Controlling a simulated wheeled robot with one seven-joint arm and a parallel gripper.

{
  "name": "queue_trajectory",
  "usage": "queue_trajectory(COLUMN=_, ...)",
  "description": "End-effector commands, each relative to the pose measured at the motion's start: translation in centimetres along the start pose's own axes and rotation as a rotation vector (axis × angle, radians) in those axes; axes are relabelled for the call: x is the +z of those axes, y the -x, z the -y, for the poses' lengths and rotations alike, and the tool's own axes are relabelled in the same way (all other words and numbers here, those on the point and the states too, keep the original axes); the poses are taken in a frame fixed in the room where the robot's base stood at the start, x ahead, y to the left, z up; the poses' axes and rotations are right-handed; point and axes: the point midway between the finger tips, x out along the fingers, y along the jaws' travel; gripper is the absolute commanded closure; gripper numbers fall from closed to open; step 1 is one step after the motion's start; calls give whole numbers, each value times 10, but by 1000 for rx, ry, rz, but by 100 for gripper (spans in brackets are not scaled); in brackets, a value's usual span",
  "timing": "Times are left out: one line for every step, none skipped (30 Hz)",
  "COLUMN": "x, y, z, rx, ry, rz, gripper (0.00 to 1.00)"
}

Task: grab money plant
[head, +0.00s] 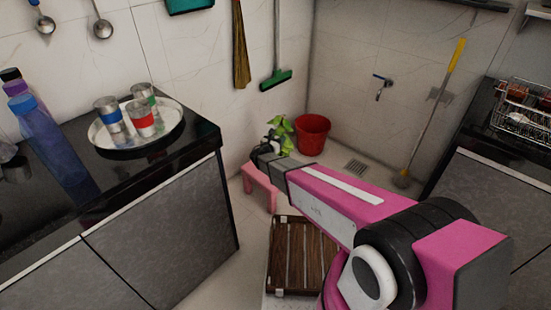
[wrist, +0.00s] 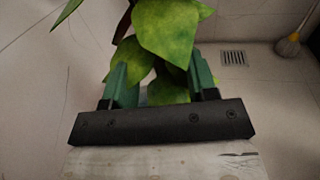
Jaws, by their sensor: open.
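The money plant (head: 281,130) has bright green leaves and shows just beyond the end of my arm in the head view. Its pot is hidden there. In the wrist view, large leaves of the money plant (wrist: 167,32) hang in front of and between the fingers. My gripper (wrist: 160,75) is open, with its two green fingers apart on either side of a leaf. I cannot tell whether the fingers touch the plant. In the head view my gripper (head: 268,147) is small and partly hidden at the plant.
A pink stool (head: 262,186) stands below my gripper. A red bucket (head: 312,134) stands behind the plant on the right. A floor drain (head: 356,167) and a yellow-handled broom (head: 437,108) are at the back. A black counter (head: 190,150) with a tray of cups (head: 112,142) is left.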

Motion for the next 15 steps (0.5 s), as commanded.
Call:
queue_trajectory(x=-1, y=-6, z=-1, rx=-1, ry=0, rz=0, gripper=47)
queue_trajectory(x=-1, y=-10, z=-2, rx=-1, ry=0, rz=0, gripper=47)
queue_trajectory(x=-2, y=-16, z=-2, rx=-1, ry=0, rz=0, gripper=47)
queue_trajectory(x=-2, y=-20, z=-2, rx=-1, ry=-1, rz=-1, gripper=47)
queue_trajectory(x=-2, y=-25, z=-2, rx=-2, ry=-1, rz=-1, gripper=47)
queue_trajectory(x=-2, y=-31, z=-2, rx=-2, ry=-1, rz=-1, gripper=47)
queue_trajectory(x=-2, y=-35, z=-2, rx=-2, ry=-1, rz=-1, gripper=47)
queue_trajectory(x=-2, y=-39, z=-2, rx=-2, ry=-1, rz=-1, gripper=47)
queue_trajectory(x=-2, y=-42, z=-2, rx=-2, ry=-1, rz=-1, gripper=47)
queue_trajectory(x=-2, y=-44, z=-2, rx=-1, ry=-1, rz=-1, gripper=47)
queue_trajectory(x=-1, y=-46, z=-2, rx=-1, ry=-1, rz=-1, gripper=47)
queue_trajectory(x=-1, y=-46, z=-2, rx=-1, ry=-1, rz=-1, gripper=47)
queue_trajectory(x=-1, y=-46, z=-2, rx=0, ry=-1, rz=-1, gripper=47)
queue_trajectory(x=-1, y=-46, z=-2, rx=0, ry=-1, rz=-1, gripper=47)
queue_trajectory(x=-1, y=-46, z=-2, rx=0, ry=-1, rz=-1, gripper=47)
